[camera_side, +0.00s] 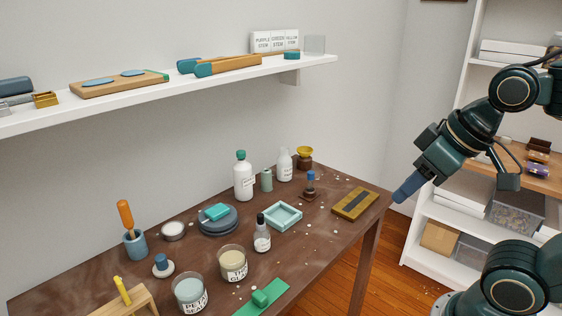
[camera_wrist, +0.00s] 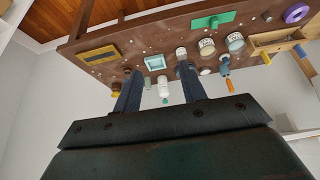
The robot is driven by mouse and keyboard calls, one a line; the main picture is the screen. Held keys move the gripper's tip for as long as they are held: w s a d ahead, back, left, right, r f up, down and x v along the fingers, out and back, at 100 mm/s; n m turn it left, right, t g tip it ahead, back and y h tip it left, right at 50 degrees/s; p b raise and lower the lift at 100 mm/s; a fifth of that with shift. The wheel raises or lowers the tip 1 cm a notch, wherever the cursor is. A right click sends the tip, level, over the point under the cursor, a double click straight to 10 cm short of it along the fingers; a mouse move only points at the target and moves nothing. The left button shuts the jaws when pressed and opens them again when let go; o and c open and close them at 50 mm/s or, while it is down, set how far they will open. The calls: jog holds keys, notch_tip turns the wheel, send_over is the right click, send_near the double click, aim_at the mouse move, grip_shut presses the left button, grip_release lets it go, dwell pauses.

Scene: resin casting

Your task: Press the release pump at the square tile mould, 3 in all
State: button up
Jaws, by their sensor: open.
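The square tile mould (camera_side: 282,217) is a pale teal square frame lying on the brown table; it also shows in the wrist view (camera_wrist: 155,62). A small white labelled bottle with a dark top (camera_side: 262,238) stands just in front of it and may be the release pump; its label is too small to read. A larger white bottle with a teal cap (camera_side: 243,180) stands behind the mould. My gripper (camera_side: 402,194) is open and empty, off the table's right end and well apart from the mould. Its two spread fingers show in the wrist view (camera_wrist: 159,72).
A brown and yellow board (camera_side: 354,203) lies at the table's right end. A blue-topped stand (camera_side: 310,186) is right of the mould. Two labelled jars (camera_side: 232,265) (camera_side: 190,294) stand front left. A wall shelf (camera_side: 220,77) runs above. White bits are scattered about.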

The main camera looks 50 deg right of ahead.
jog(key=shift+w+r, duration=0.3)
jog(key=shift+w, duration=0.2)
jog(key=shift+w+r, duration=0.25)
jog(key=shift+w, duration=0.25)
jog(key=c, duration=0.7)
jog(key=w, duration=0.1)
jog(key=w+r, duration=0.1)
jog(key=w, duration=0.1)
jog(key=w+r, duration=0.1)
jog(key=shift+w+d+r, duration=0.1)
jog(key=shift+w+d, duration=0.1)
jog(key=shift+w, duration=0.2)
grip_shut()
jog(key=w+d+f+t, duration=0.1)
jog(key=w+d, duration=0.1)
jog(key=w, duration=1.6)
jog(key=w+d+f+t, duration=0.1)
jog(key=w+d, duration=0.1)
jog(key=w, duration=1.6)
jog(key=shift+d+f+t+h, duration=0.15)
jog(key=shift+d+t+h, duration=0.15)
jog(key=shift+t, duration=0.1)
jog(key=shift+w, duration=0.1)
